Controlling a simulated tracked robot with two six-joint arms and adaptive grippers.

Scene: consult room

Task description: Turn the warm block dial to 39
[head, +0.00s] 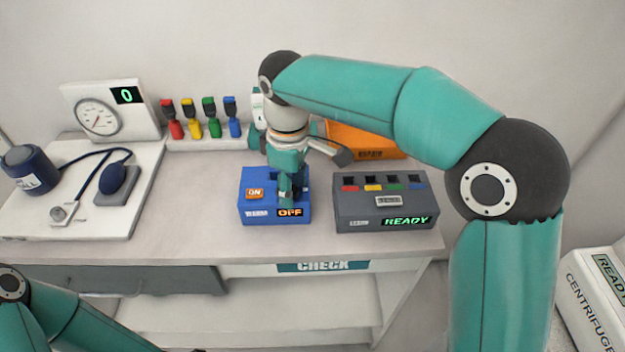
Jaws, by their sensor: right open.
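The warm block is a blue box (256,211) in the middle of the table. It has an orange ON button (255,193) on its top left and a front display (290,212) reading OFF. My right gripper (290,192) points down over the right part of the block's top, where its fingers hide the dial. It is open, and I cannot tell whether the fingers touch the dial.
A grey box (385,207) reading READY stands close to the block's right. An orange bin (365,140) is behind it. Several coloured bottles stand in a rack (205,144) at the back. A gauge (97,117) and cuff (28,170) are at left; a centrifuge (590,300) is lower right.

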